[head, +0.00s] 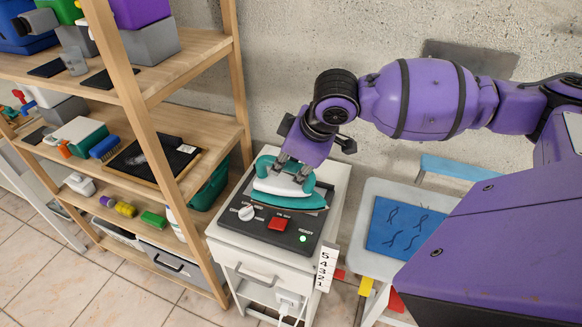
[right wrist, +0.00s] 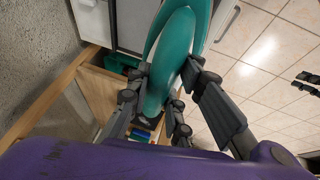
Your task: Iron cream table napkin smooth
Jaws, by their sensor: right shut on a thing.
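A teal and white iron (head: 288,186) is at the black station (head: 263,231) on a white cabinet. My right gripper (head: 292,168) is shut on the iron's handle from above. In the right wrist view, the fingers (right wrist: 172,100) close around the teal iron (right wrist: 165,60). I cannot tell whether its sole touches the station. To the right, a blue cloth (head: 400,228) with dark wavy lines, like creases, lies on a pale board (head: 375,190). The cloth looks blue; I see no cream napkin. My left gripper does not show clearly in either view.
A wooden shelf rack (head: 200,75) with bins and tools stands close on the left. The station has a red switch (head: 278,225), a white knob and a lit green lamp. A numbered strip (head: 325,270) hangs at the cabinet's right. A concrete wall is behind.

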